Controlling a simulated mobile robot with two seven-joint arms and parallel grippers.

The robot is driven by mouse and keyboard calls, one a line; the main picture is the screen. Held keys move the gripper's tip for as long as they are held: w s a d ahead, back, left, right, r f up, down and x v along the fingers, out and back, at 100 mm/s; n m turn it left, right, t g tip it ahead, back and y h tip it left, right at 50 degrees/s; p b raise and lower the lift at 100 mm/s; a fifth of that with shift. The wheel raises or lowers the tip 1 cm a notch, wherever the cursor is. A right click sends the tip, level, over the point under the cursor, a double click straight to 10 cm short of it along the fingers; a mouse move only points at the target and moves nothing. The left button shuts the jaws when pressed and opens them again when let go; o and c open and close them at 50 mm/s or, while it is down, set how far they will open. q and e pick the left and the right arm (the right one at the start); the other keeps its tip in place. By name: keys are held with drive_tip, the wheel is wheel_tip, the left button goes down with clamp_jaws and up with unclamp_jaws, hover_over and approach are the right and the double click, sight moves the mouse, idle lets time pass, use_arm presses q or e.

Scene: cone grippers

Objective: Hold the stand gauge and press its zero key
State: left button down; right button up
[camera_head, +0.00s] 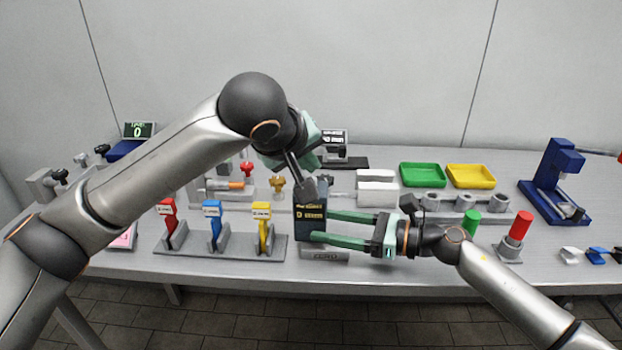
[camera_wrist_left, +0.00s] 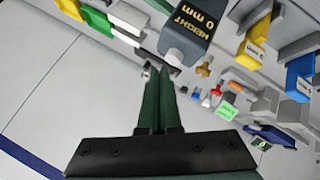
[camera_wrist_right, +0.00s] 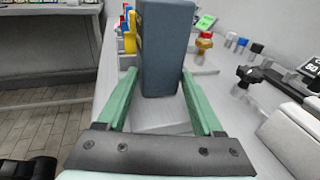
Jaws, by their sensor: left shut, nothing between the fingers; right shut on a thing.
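The stand gauge (camera_head: 311,226) is a dark blue-grey upright box whose display reads HEIGHT and 0 mm. It stands on a light grey base (camera_head: 325,256) with faint lettering that looks like ZERO. My right gripper (camera_head: 313,225) is shut around the gauge's sides; the gauge (camera_wrist_right: 166,45) shows between its fingers in the right wrist view. My left gripper (camera_head: 300,180) is shut and empty, pointing down at the gauge's top. In the left wrist view its fingertips (camera_wrist_left: 158,70) are beside a grey block (camera_wrist_left: 172,52) at the gauge's end. Contact cannot be told.
Red, blue and yellow tagged tools stand in a rack (camera_head: 220,247) to the left. Green (camera_head: 422,174) and yellow (camera_head: 470,176) trays lie behind to the right. White blocks (camera_head: 377,188) sit close behind my right gripper. A blue press (camera_head: 555,183) stands far right.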

use_arm(q)
wheel_tip(320, 180, up, 5)
idle(0.7)
idle(0.4)
use_arm(e)
drive_tip(key=o, duration=1)
